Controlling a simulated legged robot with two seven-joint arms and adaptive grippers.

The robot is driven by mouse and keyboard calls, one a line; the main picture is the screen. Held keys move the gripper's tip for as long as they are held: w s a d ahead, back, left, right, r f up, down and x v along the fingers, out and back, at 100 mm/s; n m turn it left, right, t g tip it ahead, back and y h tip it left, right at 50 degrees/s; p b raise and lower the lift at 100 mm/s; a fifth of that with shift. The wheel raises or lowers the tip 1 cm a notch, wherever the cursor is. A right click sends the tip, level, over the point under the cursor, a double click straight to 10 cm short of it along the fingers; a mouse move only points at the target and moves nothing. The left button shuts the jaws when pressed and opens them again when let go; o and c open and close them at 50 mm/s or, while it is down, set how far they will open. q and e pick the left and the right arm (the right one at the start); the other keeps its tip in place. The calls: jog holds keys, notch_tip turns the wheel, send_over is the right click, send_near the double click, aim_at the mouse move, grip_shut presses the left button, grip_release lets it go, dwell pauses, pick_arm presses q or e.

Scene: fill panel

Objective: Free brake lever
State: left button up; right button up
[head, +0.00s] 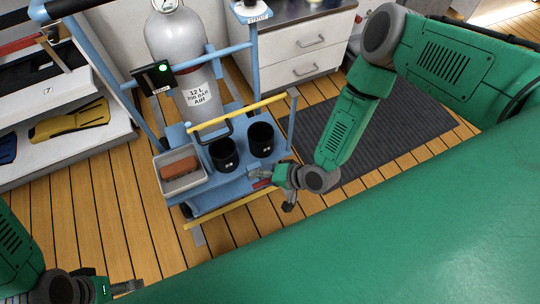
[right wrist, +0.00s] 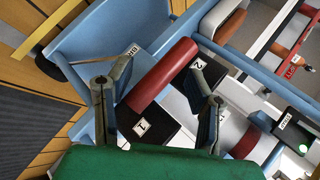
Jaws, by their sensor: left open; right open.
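The brake lever appears to be the short red bar (head: 262,184) at the right end of the blue cart (head: 210,190). In the right wrist view the red bar (right wrist: 163,75) lies slantwise between the fingers. My right gripper (head: 268,176) is open at the cart's right end, close to the bar. In the right wrist view the gripper (right wrist: 158,92) has one finger on each side of the bar, with gaps; I cannot tell whether it touches. My left gripper (head: 128,287) is open and empty at the bottom left, low over the floor and away from the cart.
The cart carries a grey gas cylinder (head: 178,50), two black cups (head: 223,154), a grey bin (head: 183,182) with an orange-brown block, and a yellow rail (head: 240,111). A white shelf (head: 65,155) stands left, drawers (head: 300,55) behind, and a dark mat (head: 380,130) right.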

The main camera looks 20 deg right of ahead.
jog(key=v, duration=1.1)
jog(key=shift+s+d, duration=0.15)
jog(key=shift+d, duration=0.05)
jog(key=shift+r, duration=0.15)
